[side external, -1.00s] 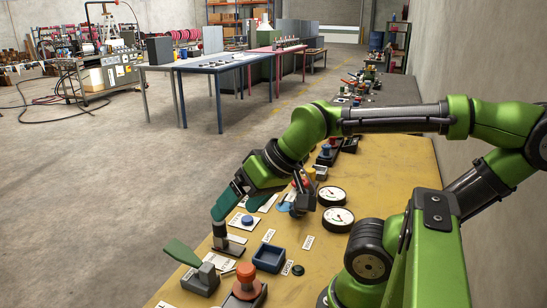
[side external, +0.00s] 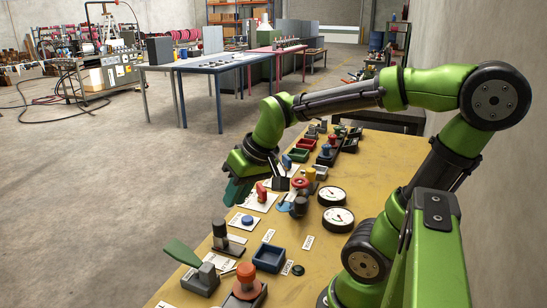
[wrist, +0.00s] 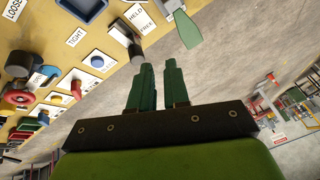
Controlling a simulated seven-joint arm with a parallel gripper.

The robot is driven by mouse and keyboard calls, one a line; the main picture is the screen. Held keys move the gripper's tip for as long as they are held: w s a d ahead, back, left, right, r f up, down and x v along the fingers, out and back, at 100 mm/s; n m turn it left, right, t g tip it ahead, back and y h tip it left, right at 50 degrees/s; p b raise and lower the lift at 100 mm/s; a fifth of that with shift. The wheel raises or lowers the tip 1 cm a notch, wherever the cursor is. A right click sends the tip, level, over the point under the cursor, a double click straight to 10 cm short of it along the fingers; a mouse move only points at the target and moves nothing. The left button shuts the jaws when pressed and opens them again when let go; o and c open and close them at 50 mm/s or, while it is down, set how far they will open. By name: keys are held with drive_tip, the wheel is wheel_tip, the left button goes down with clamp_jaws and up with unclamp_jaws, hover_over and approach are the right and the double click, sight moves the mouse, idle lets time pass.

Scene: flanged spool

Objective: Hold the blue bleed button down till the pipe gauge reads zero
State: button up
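The blue button (side external: 248,220) sits on a white plate on the yellow bench; it also shows in the wrist view (wrist: 97,61), with nothing on it. Two round white gauges, a far one (side external: 332,195) and a near one (side external: 338,219), lie to its right.
A dark upright post (side external: 219,230) stands near the button, by labels reading HELD and FREE. A red lever (side external: 262,192) is beyond the button. A blue tray (side external: 268,258), an orange-red knob (side external: 246,276) and a green lever (side external: 183,253) are nearer.

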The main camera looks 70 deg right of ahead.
drive_tip(key=w+d+f+n+g, duration=0.1)
drive_tip(key=d+n, duration=0.1)
drive_tip(key=d, duration=0.1)
drive_tip(key=w+d+f+n+g, duration=0.1)
drive_tip(key=w+d+n, duration=0.1)
drive_tip(key=d, duration=0.1)
drive_tip(key=w+d+f+n, duration=0.1)
drive_tip(key=w+d+n, duration=0.1)
drive_tip(key=d, duration=0.1)
drive_tip(key=shift+w+d+f+g+h, duration=0.1)
drive_tip(key=shift+w+d+g+h, duration=0.1)
drive_tip(key=shift+d+g+h, duration=0.15)
clamp_jaws()
drive_tip(key=n+g, duration=0.3)
drive_tip(key=n, duration=1.4)
hover_over(248, 218)
drive_tip(key=shift+w+f+t, duration=0.1)
drive_tip(key=shift+f+t, duration=0.15)
drive_tip(key=shift+f, duration=1.15)
drive_tip(key=shift+f, duration=0.1)
wheel_tip(248, 218, down, 14)
drive_tip(key=shift+r, duration=0.1)
